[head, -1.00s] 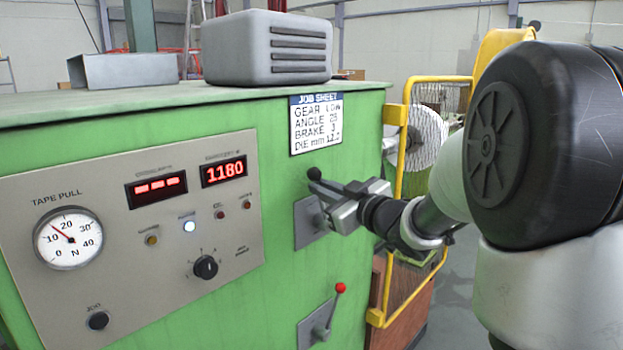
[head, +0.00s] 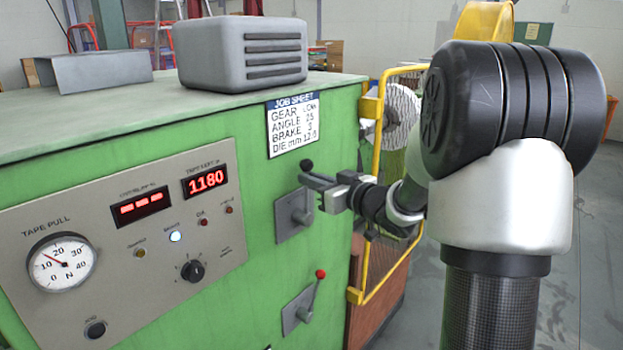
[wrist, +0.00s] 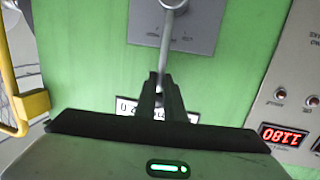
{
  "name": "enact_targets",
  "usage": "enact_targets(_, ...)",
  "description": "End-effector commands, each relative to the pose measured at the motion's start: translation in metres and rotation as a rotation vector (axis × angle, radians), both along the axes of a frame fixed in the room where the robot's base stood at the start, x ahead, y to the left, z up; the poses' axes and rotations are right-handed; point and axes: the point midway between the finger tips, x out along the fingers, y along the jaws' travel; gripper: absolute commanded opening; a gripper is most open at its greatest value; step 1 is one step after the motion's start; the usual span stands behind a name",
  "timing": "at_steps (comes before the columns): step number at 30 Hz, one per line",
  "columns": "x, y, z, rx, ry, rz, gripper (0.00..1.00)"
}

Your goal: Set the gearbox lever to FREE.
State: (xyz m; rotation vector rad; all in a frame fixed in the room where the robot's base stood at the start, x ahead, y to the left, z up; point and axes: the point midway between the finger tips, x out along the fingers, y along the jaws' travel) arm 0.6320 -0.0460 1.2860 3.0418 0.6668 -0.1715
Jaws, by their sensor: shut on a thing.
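A black-knobbed lever (head: 306,166) stands on a grey plate (head: 284,226) on the green cabinet's front, its knob up above the round hub (head: 301,216). My gripper (head: 320,184) comes in from the right and is shut on this lever just below the knob. In the wrist view the metal lever shaft (wrist: 165,45) runs from the hub (wrist: 174,3) to between the fingertips of my gripper (wrist: 161,84). The knob is hidden behind the fingers there. The marks on the plate (wrist: 200,28) are too small to read.
A red-knobbed lever (head: 320,275) is on a second plate below. The control panel (head: 110,240) with gauge and displays is at the left. A job sheet (head: 291,124) is above my gripper. A yellow guard frame (head: 371,107) stands close on the right.

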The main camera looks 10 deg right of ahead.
Motion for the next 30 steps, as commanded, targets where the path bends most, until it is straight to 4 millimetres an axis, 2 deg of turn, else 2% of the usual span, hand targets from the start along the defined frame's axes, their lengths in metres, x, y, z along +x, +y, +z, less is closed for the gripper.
enact_targets(2, 0.000, 0.001, 0.002, 0.001, -0.004, 0.001, 0.00)
enact_targets(3, 0.000, 0.001, 0.002, 0.001, -0.004, 0.001, 0.12)
enact_targets(6, 0.000, 0.001, 0.001, 0.000, -0.004, 0.001, 0.28)
enact_targets(15, -0.001, 0.000, 0.001, -0.001, -0.002, 0.000, 0.28)
enact_targets(19, -0.010, -0.005, 0.002, -0.002, -0.002, -0.001, 0.28)
enact_targets(23, -0.031, -0.015, 0.004, -0.003, -0.002, -0.004, 0.28)
enact_targets(30, -0.085, -0.040, 0.011, -0.002, -0.003, -0.005, 0.28)
